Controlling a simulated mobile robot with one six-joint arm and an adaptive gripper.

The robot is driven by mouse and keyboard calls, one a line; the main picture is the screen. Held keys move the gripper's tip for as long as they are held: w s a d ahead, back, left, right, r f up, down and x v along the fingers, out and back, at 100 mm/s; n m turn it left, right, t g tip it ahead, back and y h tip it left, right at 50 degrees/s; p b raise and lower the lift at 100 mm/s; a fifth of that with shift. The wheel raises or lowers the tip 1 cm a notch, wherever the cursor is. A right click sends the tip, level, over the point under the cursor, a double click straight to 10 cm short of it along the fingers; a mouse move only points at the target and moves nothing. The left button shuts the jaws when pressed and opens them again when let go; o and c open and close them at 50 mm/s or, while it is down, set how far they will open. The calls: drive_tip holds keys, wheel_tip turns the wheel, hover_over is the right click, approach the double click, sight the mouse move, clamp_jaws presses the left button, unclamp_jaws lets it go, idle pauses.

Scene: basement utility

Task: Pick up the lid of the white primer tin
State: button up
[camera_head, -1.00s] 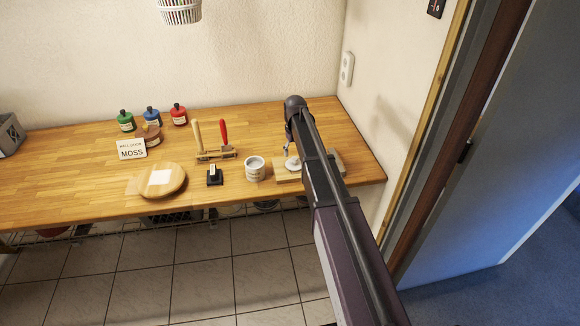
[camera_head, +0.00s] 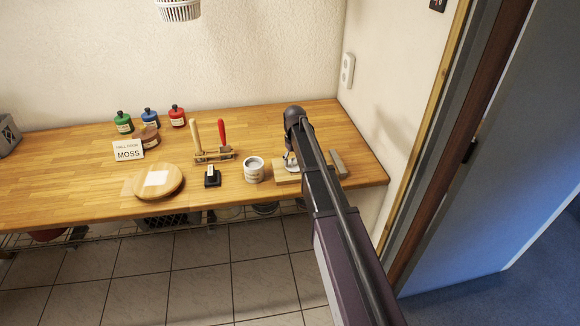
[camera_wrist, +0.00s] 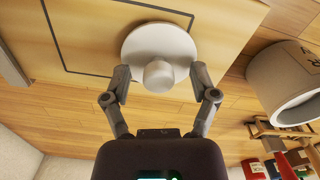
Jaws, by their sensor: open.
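The lid (camera_wrist: 140,42) is a white disc with a round knob, lying on a wooden board (camera_wrist: 90,30) marked with a black outline. My gripper (camera_wrist: 160,78) is open, with a fingertip on either side of the knob and a gap visible between each finger and the knob. In the head view my gripper (camera_head: 290,158) is over the board and largely covers the lid. The white tin (camera_head: 253,172) stands upright and open on the bench to the left of the board. It also shows at the right of the wrist view (camera_wrist: 285,85), partly cut off.
The wooden bench (camera_head: 90,195) also holds a rack (camera_head: 215,157) with two upright handles, a small black block (camera_head: 212,178), a round wooden board (camera_head: 172,185), a MOSS sign (camera_head: 128,151) and several coloured bottles (camera_head: 150,117). A grey block (camera_head: 338,163) lies right of my gripper.

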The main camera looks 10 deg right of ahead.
sight(294, 159)
clamp_jaws()
idle(0.3)
drive_tip(key=shift+r, duration=0.15)
wheel_tip(294, 159, up, 4)
drive_tip(key=p, duration=0.4)
drive_tip(key=shift+f, duration=0.25)
drive_tip(key=s+d+r+p, duration=0.1)
drive_tip(key=s+d, duration=0.1)
drive_tip(key=s, duration=1.3)
drive_tip(key=shift+s+d, duration=0.3)
drive_tip(key=shift+s, duration=0.1)
drive_tip(key=shift+r, duration=0.1)
